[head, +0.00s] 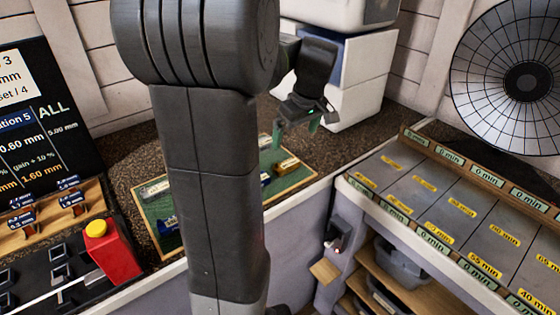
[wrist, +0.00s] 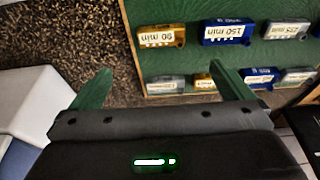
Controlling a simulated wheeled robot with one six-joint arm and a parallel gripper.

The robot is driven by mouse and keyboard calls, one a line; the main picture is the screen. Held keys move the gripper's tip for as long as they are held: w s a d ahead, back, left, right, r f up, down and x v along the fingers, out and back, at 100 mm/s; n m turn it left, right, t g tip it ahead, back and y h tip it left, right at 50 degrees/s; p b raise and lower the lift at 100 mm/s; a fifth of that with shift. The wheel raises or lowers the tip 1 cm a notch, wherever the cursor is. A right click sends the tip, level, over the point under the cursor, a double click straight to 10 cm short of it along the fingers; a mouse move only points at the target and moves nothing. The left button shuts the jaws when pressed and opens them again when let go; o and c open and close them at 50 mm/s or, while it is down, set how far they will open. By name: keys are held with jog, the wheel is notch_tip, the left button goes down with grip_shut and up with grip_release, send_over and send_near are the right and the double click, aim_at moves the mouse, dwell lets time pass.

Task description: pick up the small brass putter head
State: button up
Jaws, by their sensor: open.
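My gripper (wrist: 160,70) is open and empty, its two green fingers spread wide. In the head view my gripper (head: 296,134) hangs over the far right part of a green board. In the wrist view a brass putter head (wrist: 205,83) lies in the lower row, small and partly hidden behind the right finger. A larger-looking brass head (wrist: 161,37) marked 90 min lies in the upper row, beyond the gap between the fingers. A brass head also shows in the head view (head: 287,165); which one it is I cannot tell.
The wood-edged green board (wrist: 188,60) also holds blue heads (wrist: 228,33) and silver heads (wrist: 287,30). A white and blue box (head: 360,85) stands behind my gripper. A rack with time labels (head: 455,210) is at right.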

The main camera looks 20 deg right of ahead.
send_over(287, 164)
jog(key=s, duration=0.1)
jog(key=f, duration=0.5)
jog(key=shift+s+d+f, duration=0.15)
jog(key=shift+d+f, duration=0.2)
jog(key=shift+f, duration=0.05)
jog(key=shift+p+x, duration=0.45)
jog(key=shift+x, duration=2.4)
jog(key=shift+s, duration=0.2)
jog(key=c, duration=1.3)
